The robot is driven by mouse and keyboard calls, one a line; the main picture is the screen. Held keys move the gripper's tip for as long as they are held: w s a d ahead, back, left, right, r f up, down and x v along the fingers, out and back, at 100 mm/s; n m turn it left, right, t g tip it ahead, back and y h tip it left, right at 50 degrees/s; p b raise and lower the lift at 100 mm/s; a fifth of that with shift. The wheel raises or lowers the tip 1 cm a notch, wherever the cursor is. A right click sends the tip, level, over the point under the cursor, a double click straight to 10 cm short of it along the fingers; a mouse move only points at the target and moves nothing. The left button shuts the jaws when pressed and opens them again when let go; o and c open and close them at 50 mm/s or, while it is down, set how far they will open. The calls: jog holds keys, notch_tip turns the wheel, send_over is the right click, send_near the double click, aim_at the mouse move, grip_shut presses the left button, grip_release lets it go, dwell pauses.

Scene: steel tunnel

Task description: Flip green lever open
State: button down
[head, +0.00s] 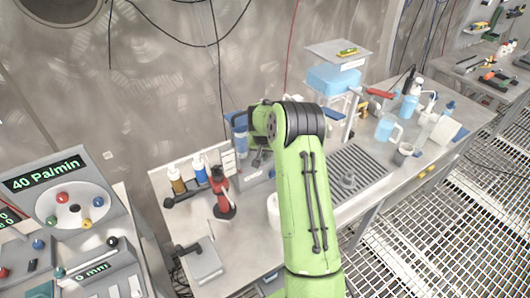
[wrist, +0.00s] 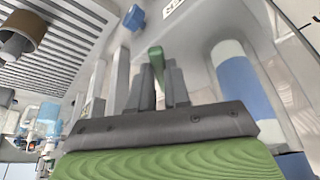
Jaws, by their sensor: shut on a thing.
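The green lever (wrist: 157,62) shows in the wrist view as a short narrow upright piece. My gripper (wrist: 162,80) is shut on it, with one grey finger on either side. The lever's upper end sticks out beyond the fingertips. Its lower part is hidden between the fingers. In the head view my green arm reaches over the bench, and its bulk hides the lever.
In the wrist view a blue and white cylinder (wrist: 238,85) stands close right and a blue knob (wrist: 133,18) lies beyond. In the head view a red and black tool (head: 221,195) and small bottles (head: 177,180) stand left of my arm. A slotted tray (head: 352,178) lies right.

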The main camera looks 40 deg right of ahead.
jog(key=shift+s+d+n+t+y+b, duration=0.25)
jog(key=shift+d+n+y, duration=0.25)
jog(key=shift+n, duration=0.75)
jog(key=shift+s+d+n+t+y+b, duration=0.2)
jog(key=shift+d+n+y+b, duration=0.3)
jog(key=shift+n, duration=0.7)
jog(key=shift+s+d+n+t+y+b, duration=0.1)
jog(key=shift+s+d+n+t+y, duration=0.15)
jog(key=shift+d+n, duration=0.7)
jog(key=shift+a+n, duration=0.3)
jog(key=shift+n, duration=0.1)
jog(key=c, duration=1.1)
grip_release()
jog(key=v, duration=1)
jog(key=p+v, duration=0.1)
jog(key=v, duration=0.4)
jog(key=shift+w+r, duration=0.1)
jog(key=shift+r, duration=0.35)
